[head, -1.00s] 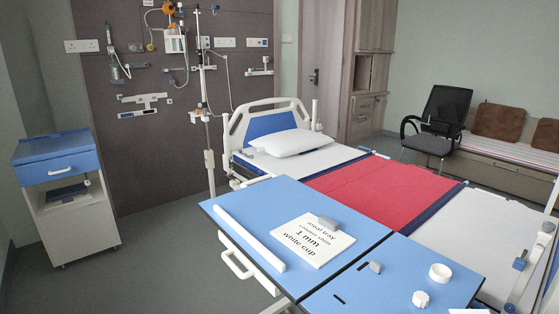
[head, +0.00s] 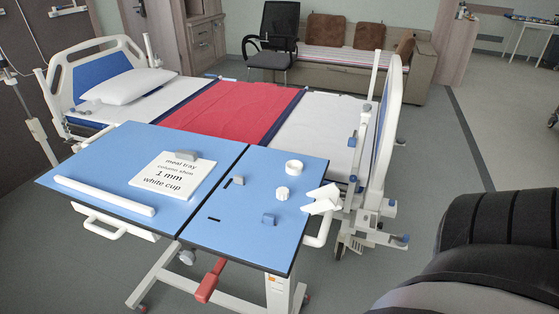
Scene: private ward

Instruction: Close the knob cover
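No part is plainly a knob cover. I cannot tell which of these, if any, is the cover. Neither gripper shows in the head view.
A white sign (head: 172,178) with a grey clip and a long white bar (head: 105,196) lie on the left leaf. The bed (head: 240,110) stands behind the table. A red pedal or lever (head: 209,283) is below. Open floor (head: 440,180) lies to the right.

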